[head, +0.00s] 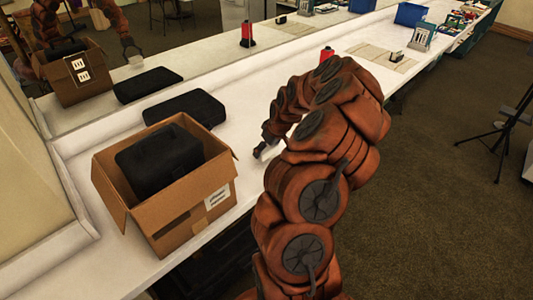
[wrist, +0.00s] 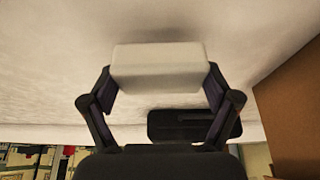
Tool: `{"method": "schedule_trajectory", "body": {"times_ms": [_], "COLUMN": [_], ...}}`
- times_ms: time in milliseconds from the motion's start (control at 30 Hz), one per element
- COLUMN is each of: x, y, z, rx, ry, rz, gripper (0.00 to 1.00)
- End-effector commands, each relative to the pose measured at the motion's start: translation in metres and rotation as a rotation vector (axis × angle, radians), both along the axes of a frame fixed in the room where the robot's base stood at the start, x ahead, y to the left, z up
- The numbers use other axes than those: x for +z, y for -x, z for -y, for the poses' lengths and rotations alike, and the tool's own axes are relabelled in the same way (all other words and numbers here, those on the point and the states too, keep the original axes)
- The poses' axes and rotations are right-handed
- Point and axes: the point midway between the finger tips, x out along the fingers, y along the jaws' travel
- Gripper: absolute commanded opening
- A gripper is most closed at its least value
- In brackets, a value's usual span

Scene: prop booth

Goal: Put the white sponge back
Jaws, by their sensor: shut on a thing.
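The white sponge (wrist: 160,68) is a pale block with rounded edges in the wrist view. My gripper (wrist: 160,82) is shut on it, one finger at each end. In the head view my gripper (head: 260,151) shows as a small dark finger over the white counter (head: 100,243), right of the cardboard box. The sponge itself is hidden there by my arm. The mirror behind the counter shows a small pale block at the reflected gripper. I cannot tell whether the sponge touches the counter.
An open cardboard box (head: 203,208) holds a black case (head: 160,160). A flat black case (head: 185,108) lies behind it; it also shows in the wrist view (wrist: 190,116). A red spool (head: 326,54), a beige mat (head: 375,55) and a blue bin (head: 411,14) stand farther along the counter.

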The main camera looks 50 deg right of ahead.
Motion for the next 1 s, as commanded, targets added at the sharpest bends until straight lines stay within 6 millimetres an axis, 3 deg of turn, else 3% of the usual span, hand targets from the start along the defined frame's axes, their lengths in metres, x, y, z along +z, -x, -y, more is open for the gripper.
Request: {"method": "schedule_trajectory", "body": {"times_ms": [333, 700, 733, 833, 1000], "x": [-0.030, -0.034, -0.033, -0.033, -0.033], "y": [0.001, 0.001, 0.001, 0.001, 0.001], "z": [-0.001, 0.000, 0.000, 0.000, 0.000], "rx": [0.001, 0.000, 0.000, 0.000, 0.000], "ry": [-0.002, 0.000, 0.000, 0.000, 0.000], "rz": [-0.003, 0.000, 0.000, 0.000, 0.000], "gripper": [0.60, 0.60, 0.91, 1.00, 1.00]}}
